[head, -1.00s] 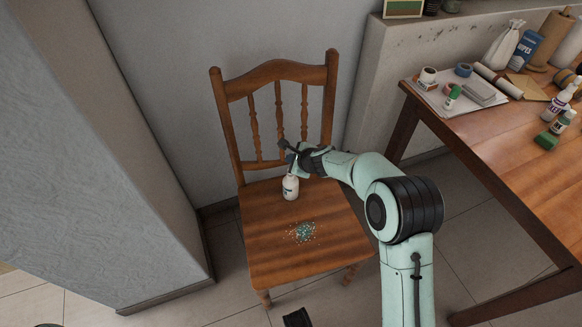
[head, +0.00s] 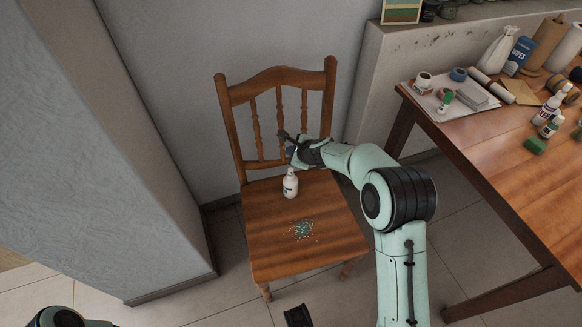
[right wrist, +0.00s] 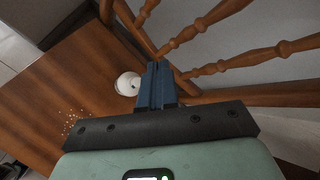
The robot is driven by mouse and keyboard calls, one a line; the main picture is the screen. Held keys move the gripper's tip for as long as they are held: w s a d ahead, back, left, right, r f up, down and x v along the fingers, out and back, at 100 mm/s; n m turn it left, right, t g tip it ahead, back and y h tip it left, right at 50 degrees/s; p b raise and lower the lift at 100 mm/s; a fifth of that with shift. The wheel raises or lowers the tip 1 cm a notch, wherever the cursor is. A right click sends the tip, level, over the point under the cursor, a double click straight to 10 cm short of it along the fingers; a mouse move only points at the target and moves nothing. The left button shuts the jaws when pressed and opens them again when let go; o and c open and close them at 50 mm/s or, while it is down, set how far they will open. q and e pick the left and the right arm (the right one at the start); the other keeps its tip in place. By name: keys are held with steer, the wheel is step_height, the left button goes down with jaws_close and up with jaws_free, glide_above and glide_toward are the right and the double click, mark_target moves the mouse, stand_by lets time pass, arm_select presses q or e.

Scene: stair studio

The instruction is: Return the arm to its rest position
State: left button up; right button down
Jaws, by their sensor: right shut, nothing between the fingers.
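My right gripper (head: 287,141) is shut and empty, just above and behind the white bottle in the head view, in front of the chair's back. Its closed blue-grey fingers (right wrist: 157,84) show in the right wrist view. The white bottle (head: 290,185) stands upright on the wooden chair seat (head: 270,258); in the right wrist view it shows from above (right wrist: 127,84), left of the fingers and apart from them. My right arm reaches in from the lower right.
Teal and white specks (head: 302,230) lie on the seat. The chair's back spindles (head: 254,130) are close to my right gripper. A wooden table (head: 500,155) with craft supplies stands to the right. A grey pillar (head: 110,150) stands left.

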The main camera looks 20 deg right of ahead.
stand_by(0.8)
steer(key=s+a+f+n+g+p, duration=0.25)
steer(key=s+f+n+p, duration=0.35)
steer(key=s, duration=0.5)
steer(key=s+a+f+n+g+p, duration=0.1)
steer(key=s+f+n+g+p, duration=0.25)
steer(key=s+f, duration=0.55)
arm_select(q)
steer(key=s+d+r+g+p, duration=0.1)
steer(key=s+r+p, duration=0.1)
steer(key=r, duration=0.6)
steer(key=s+d+r+g+p, duration=0.1)
steer(key=r+p, duration=0.3)
steer(key=r, duration=0.4)
steer(key=shift+s+h+p, duration=0.3)
steer(key=shift+s+p, duration=0.1)
steer(key=shift+s, duration=0.05)
arm_select(e)
steer(key=s+a+r+n+g+y, duration=0.1)
steer(key=s+a+n, duration=0.4)
steer(key=s, duration=0.7)
steer(key=s+a+r+n+g+y, duration=0.1)
steer(key=s+a+r+n+g, duration=0.2)
steer(key=s+a+n, duration=0.3)
steer(key=s+n, duration=0.1)
steer(key=s, duration=0.4)
steer(key=shift+s+r, duration=0.2)
steer(key=shift+s, duration=0.15)
